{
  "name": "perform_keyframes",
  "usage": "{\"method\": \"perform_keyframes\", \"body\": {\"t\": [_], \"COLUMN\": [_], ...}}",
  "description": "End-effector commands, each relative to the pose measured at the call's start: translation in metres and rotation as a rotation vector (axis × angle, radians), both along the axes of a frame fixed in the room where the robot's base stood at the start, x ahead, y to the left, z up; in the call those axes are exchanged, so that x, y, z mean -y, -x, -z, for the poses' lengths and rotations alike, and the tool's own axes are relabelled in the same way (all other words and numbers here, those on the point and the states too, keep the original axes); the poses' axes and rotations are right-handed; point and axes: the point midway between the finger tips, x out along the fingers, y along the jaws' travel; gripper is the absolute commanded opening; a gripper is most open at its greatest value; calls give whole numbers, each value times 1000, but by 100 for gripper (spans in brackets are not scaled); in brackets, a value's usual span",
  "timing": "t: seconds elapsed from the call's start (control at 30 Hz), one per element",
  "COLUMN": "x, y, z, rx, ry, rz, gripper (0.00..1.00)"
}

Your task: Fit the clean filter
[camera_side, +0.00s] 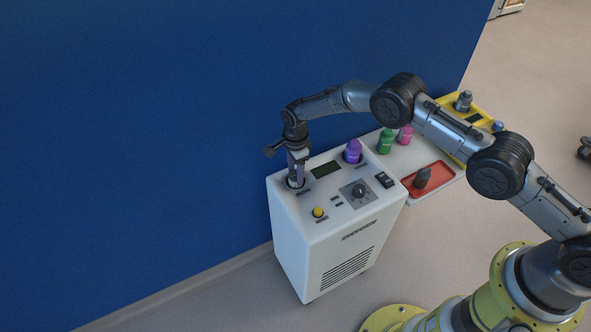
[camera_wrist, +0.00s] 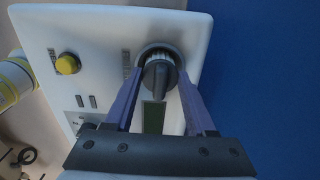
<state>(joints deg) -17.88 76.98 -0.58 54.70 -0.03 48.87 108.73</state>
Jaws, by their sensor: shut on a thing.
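The white machine (camera_side: 328,225) has a round dark-rimmed socket (camera_side: 293,186) at its back left corner. My gripper (camera_side: 298,177) points straight down over this socket. In the wrist view my gripper (camera_wrist: 160,74) is shut on a grey filter (camera_wrist: 158,76) with a ridged top. This filter stands within the ring of the socket (camera_wrist: 173,50). How deep it sits is hidden. A dark used-looking filter (camera_side: 423,177) stands on the red tray (camera_side: 442,170) to the right.
A purple-capped part (camera_side: 353,150) stands at the machine's back right. Green (camera_side: 385,140) and pink (camera_side: 405,134) bottles stand on the side shelf. A yellow tray (camera_side: 484,118) behind holds a grey piece (camera_side: 463,100) and a blue one. A blue wall (camera_side: 150,130) rises close behind.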

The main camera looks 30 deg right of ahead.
Motion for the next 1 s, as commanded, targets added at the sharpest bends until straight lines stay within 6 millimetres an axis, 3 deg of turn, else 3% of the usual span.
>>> {"method": "perform_keyframes", "body": {"t": [0.1, 0.13, 0.17, 0.53, 1.0], "x": [0, 0, 0, 0, 0], "y": [0, 0, 0, 0, 0], "z": [2, 2, 2, -1, -35], "rx": [0, 1, 1, 1, 1], "ry": [0, 0, 0, 0, 0], "rz": [0, 0, 0, 0, 0], "gripper": [1, 61, 66, 68, 68]}}
